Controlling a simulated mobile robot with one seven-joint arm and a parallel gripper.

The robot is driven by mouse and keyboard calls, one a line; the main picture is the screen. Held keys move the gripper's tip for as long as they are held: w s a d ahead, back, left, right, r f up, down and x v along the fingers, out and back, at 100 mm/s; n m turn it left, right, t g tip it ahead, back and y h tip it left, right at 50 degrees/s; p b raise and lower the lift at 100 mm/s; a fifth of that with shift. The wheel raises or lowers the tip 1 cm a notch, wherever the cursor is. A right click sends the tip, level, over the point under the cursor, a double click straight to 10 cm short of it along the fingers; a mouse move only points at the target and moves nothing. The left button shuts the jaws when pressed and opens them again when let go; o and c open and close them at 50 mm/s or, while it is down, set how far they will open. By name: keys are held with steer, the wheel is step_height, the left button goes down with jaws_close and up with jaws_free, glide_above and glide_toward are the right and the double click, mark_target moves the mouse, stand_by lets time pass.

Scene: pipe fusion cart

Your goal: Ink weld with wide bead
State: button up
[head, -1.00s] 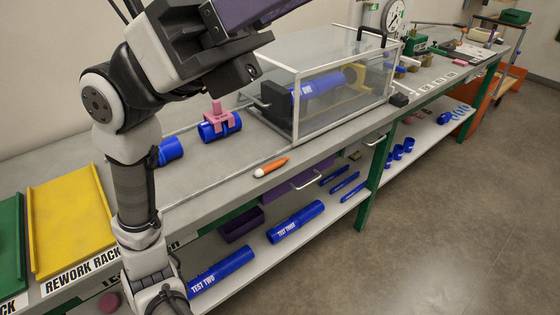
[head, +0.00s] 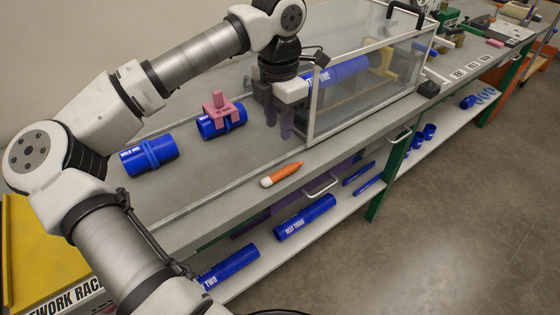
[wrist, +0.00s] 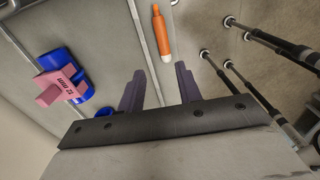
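The orange marker (head: 284,173) with a pale tip lies on the bench near its front edge; in the wrist view the marker (wrist: 162,35) is beyond the fingertips. One short blue pipe (head: 150,155), lettered "WELD ONE", lies at the left with a raised bead around its middle. A second blue pipe (head: 232,122) lies to its right with a pink gauge (head: 218,106) straddling it. The gauge also shows at left in the wrist view (wrist: 60,83). My gripper (head: 279,125) points down above the bench, behind the marker; its fingers (wrist: 160,71) are apart with nothing between them.
A clear-walled enclosure (head: 375,96) with a blue pipe inside stands just right of my gripper. A yellow rework rack (head: 40,250) is at the left. A lower shelf (head: 300,243) holds more blue pipes. The bench around the marker is clear.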

steer(key=p, duration=0.1)
glide_above(280, 172)
step_height(280, 172, down, 7)
steer(key=shift+a+f, duration=0.1)
steer(key=shift+f+p, duration=1.5)
steer(key=shift+f, duration=1.55)
steer(key=c, duration=0.7)
